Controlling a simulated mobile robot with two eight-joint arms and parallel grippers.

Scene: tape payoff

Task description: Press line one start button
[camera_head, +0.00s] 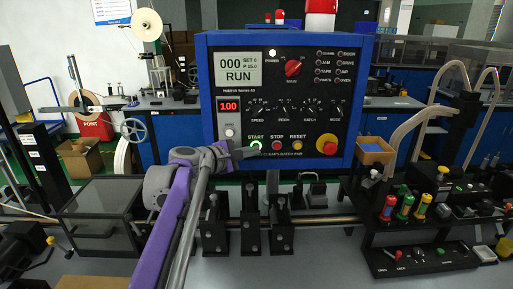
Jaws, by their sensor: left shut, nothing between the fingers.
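A blue-framed control panel (370,140) with a black face stands upright in front of me. Its green-ringed START button (256,145) is at the lower left of the face, beside the red STOP button (276,145) and the yellow RESET button (297,145). My left gripper (254,152) is shut and empty. Its dark fingertips are just at the lower edge of the START button; I cannot tell whether they touch it. The panel's screen (238,71) reads RUN and 000. My right gripper does not show.
A large red emergency knob (327,148) on yellow sits right of RESET. Black clamp blocks (281,222) stand on a rail below the panel. A black rack with colored-capped bottles (405,206) is at right, a dark box (105,215) at left.

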